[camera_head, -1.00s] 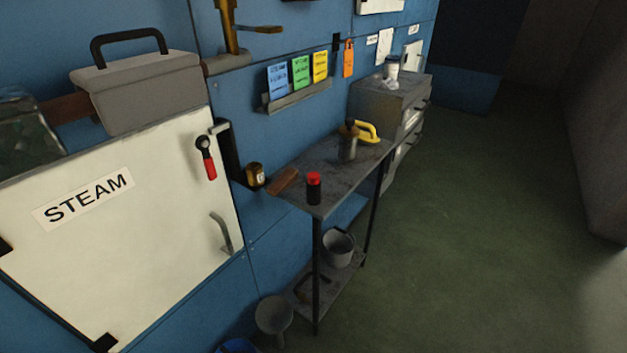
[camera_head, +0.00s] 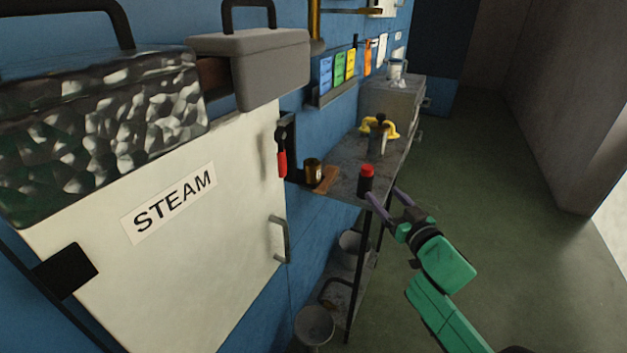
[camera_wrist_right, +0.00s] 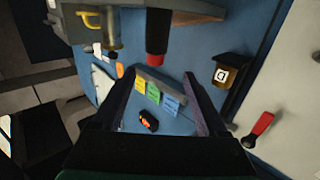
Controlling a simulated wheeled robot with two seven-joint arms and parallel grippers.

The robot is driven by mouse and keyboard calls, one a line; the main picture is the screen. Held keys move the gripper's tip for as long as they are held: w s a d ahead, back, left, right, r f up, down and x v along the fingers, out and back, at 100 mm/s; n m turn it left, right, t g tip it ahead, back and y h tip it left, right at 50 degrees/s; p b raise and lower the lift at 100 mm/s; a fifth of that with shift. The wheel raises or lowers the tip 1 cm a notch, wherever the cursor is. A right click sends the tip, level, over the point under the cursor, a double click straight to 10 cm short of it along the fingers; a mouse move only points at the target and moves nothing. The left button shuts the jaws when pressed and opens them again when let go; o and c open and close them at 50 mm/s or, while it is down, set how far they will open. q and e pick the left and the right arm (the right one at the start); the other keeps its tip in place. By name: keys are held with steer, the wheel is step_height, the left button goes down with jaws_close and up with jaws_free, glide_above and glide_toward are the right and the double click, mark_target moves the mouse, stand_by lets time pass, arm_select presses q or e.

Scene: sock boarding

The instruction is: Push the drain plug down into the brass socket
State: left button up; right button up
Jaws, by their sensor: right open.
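A black cylinder with a red top (camera_head: 366,180), which looks like the drain plug, stands upright on the narrow grey table near its front end. It also shows in the right wrist view (camera_wrist_right: 157,30), just past the fingertips. A brass cup-like piece (camera_head: 313,171), likely the socket, sits at the wall left of it. It also shows in the wrist view (camera_wrist_right: 226,78), at the right. My right gripper (camera_head: 384,194) is open and empty, its fingertips close to the cylinder's right side; contact cannot be told. My left gripper is out of view.
A brown block (camera_head: 326,180) lies beside the brass piece. A yellow-handled item (camera_head: 380,130) stands farther back on the table (camera_head: 348,183). The white STEAM door (camera_head: 220,235) and its red-handled lever (camera_head: 282,155) are at left. Open floor (camera_head: 510,170) lies to the right.

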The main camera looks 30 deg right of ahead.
mark_target(364, 166)
steer(key=w, duration=0.2)
steer(key=w+d, duration=0.1)
steer(key=w, duration=0.1)
steer(key=w+d, duration=0.1)
steer(key=w, duration=0.1)
steer(key=shift+w+d+r, duration=0.2)
steer(key=shift+w+r, duration=0.05)
steer(key=shift+w, duration=0.1)
steer(key=w, duration=0.4)
steer(key=w+d+p, duration=0.1)
steer(key=w, duration=0.2)
steer(key=shift+r, duration=0.25)
steer(key=shift+w+f, duration=0.1)
steer(key=shift+w, duration=0.1)
steer(key=shift+s, duration=0.1)
steer(key=shift+c, duration=0.9)
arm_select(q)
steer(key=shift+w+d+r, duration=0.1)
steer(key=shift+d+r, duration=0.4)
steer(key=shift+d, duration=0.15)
arm_select(e)
jaws_close()
